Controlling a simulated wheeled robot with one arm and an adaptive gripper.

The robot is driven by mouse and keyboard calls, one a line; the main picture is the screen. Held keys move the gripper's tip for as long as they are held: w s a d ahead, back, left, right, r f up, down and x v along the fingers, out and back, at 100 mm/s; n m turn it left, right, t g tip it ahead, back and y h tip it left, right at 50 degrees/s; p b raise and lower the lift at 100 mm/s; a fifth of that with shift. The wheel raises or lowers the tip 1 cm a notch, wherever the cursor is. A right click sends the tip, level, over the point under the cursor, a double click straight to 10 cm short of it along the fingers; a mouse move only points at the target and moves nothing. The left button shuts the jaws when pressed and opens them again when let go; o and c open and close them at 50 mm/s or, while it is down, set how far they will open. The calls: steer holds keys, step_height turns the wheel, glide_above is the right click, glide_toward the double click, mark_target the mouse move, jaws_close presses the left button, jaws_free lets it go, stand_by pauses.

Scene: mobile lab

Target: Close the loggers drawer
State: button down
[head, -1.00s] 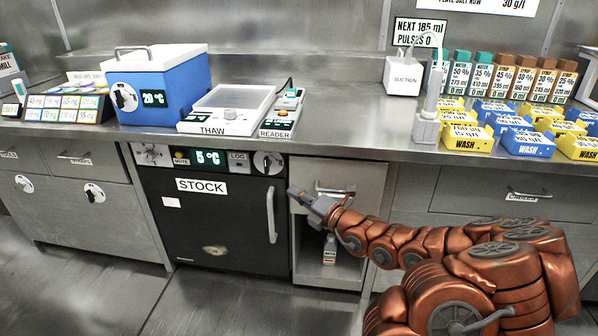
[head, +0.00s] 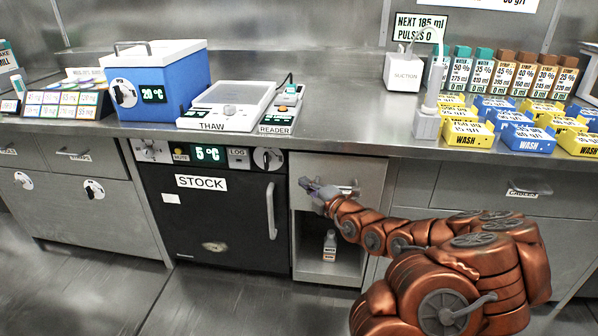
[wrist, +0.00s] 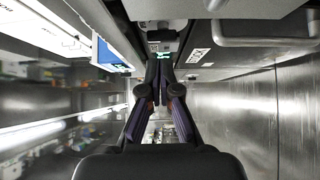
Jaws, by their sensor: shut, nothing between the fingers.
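My gripper (head: 306,186) is shut and empty. In the head view it is in front of a grey drawer (head: 330,168) just right of the black STOCK unit. The gripper hides part of this drawer's handle and label, so I cannot read the name or tell whether the drawer stands out. I cannot read LOGGERS clearly on any drawer.
The STOCK unit (head: 215,220) has a vertical handle close to my gripper. Below the grey drawer, an open compartment holds a small bottle (head: 330,246). Other closed-looking drawers (head: 80,158) are at the left. The steel counter (head: 340,138) overhangs. The floor in front is clear.

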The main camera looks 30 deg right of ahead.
mark_target(292, 164)
steer(key=w, duration=0.2)
steer(key=w+d+b, duration=0.1)
steer(key=w, duration=0.3)
steer(key=shift+w+d+f, duration=0.15)
steer(key=shift+w+d, duration=0.15)
steer(key=shift+w, duration=0.1)
steer(key=shift+w+d, duration=0.35)
steer(key=shift+w, duration=0.05)
